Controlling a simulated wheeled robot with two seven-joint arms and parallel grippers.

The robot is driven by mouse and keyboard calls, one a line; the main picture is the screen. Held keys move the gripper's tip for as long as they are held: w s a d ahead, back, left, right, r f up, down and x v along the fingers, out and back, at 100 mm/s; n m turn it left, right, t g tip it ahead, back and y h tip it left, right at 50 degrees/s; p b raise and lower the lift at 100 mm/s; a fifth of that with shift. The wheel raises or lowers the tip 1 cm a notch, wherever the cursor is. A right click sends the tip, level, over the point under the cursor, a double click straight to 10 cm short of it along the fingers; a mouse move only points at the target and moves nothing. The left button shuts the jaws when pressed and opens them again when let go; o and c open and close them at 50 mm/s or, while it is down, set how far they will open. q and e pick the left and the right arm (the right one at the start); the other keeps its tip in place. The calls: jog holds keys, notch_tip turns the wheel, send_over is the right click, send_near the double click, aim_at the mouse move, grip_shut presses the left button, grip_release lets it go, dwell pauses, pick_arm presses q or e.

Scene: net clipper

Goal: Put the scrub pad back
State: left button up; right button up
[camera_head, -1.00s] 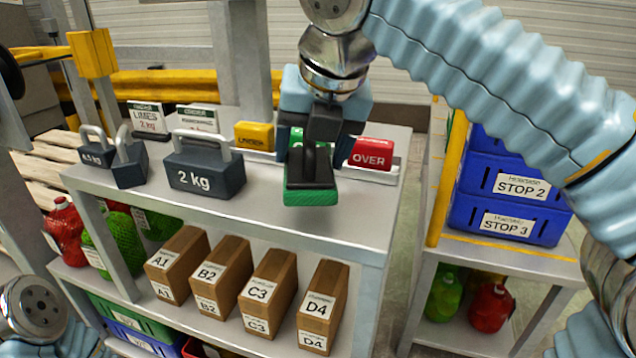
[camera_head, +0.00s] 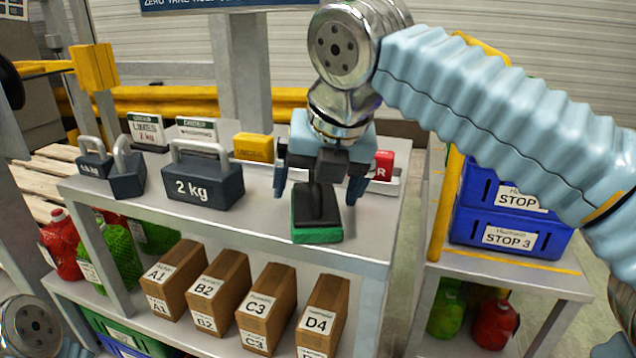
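The scrub pad (camera_head: 317,235), a green pad with a black top and upright black handle, lies flat on the grey upper shelf near its front edge. My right gripper (camera_head: 318,192) is above and just behind it. Its two fingers are spread wide on either side of the handle, with visible gaps, so it is open and holds nothing. Part of the handle's top is close under the gripper body, and I cannot tell if they touch. Only a joint of my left arm shows at the lower left; the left gripper is out of view.
A 2 kg weight (camera_head: 203,178) and smaller weights stand left on the upper shelf (camera_head: 250,220). A yellow block (camera_head: 253,147) and a partly hidden red block (camera_head: 384,165) sit behind. Labelled cartons (camera_head: 268,305) stand below. Blue bins (camera_head: 510,235) are at right.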

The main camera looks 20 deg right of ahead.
jog(key=p+v, duration=0.3)
jog(key=v, duration=0.9)
jog(key=shift+p, duration=0.4)
jog(key=shift+w+r, duration=0.1)
jog(key=shift+r, duration=0.05)
dwell(1.4)
